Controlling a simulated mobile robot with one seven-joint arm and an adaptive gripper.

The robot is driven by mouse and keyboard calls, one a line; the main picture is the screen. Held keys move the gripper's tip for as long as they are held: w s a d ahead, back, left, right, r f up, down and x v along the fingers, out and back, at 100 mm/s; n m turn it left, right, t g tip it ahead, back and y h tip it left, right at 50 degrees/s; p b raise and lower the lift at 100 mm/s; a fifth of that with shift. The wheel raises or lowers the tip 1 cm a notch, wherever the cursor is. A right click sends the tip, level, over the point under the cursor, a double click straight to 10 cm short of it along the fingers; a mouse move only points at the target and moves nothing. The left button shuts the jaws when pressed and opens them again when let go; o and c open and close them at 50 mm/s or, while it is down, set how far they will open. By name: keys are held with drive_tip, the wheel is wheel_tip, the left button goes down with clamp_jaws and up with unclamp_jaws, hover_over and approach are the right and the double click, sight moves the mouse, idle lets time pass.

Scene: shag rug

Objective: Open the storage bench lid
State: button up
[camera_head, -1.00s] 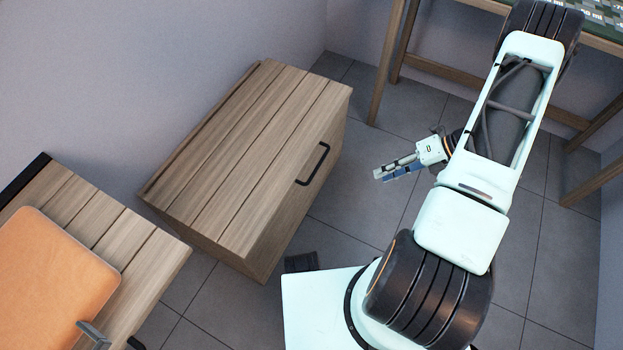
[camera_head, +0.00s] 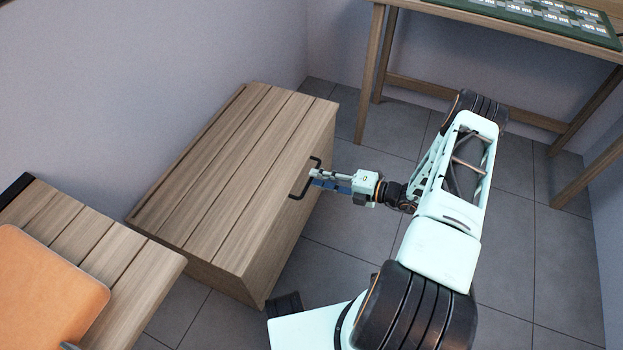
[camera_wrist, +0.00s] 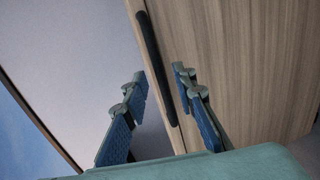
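The storage bench (camera_head: 225,185) is a wooden box with a slatted lid (camera_head: 245,165), which is down. A black bar handle (camera_head: 297,194) sits at the lid's right edge; it also shows in the wrist view (camera_wrist: 155,65). My gripper (camera_head: 312,179) is at the handle, reaching in from the right. In the wrist view its two blue-padded fingers (camera_wrist: 158,85) are apart, with the handle's lower part between them, closer to the right finger. Whether a finger touches the handle cannot be told.
A second slatted wooden piece (camera_head: 110,240) with an orange cushion (camera_head: 45,285) stands at the lower left. A wooden table (camera_head: 480,22) stands at the back right. A wall is behind the bench. Grey tiled floor (camera_head: 340,235) is free right of the bench.

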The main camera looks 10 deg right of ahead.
drive_tip(key=shift+x, duration=1.45)
drive_tip(key=shift+c, duration=0.4)
clamp_jaws()
